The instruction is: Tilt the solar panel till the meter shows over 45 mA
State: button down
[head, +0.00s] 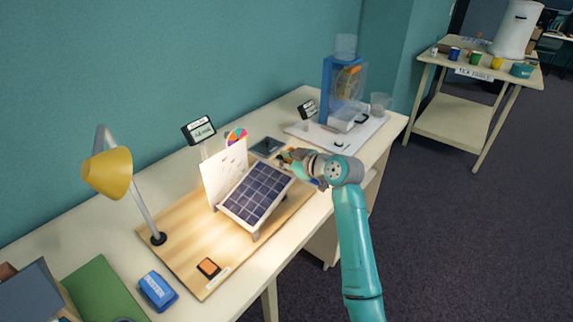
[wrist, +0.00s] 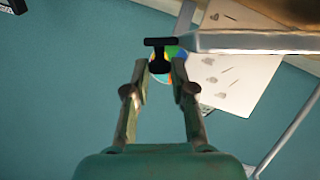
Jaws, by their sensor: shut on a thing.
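The dark blue solar panel (head: 256,192) stands tilted on a wooden board, facing the front and the lamp side. In the wrist view its pale edge (wrist: 255,40) runs off to the right, with a black T-shaped handle (wrist: 161,43) at its end. My gripper (head: 286,158) is at the panel's right end; in the wrist view its fingers (wrist: 162,72) are closed around the handle's stem. The meter (head: 199,130) stands behind the panel on a post. Its dark digits are too small to read.
A yellow lamp (head: 108,172) stands left of the panel on the wooden board (head: 180,248). A white sheet (head: 224,170) and a coloured disc (head: 236,136) are behind the panel. A blue apparatus (head: 328,90) with a second display (head: 307,109) stands farther right. A blue box (head: 158,290) lies in front.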

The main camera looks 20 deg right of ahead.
jog(key=c, duration=1)
grip_release()
jog(key=v, duration=1.2)
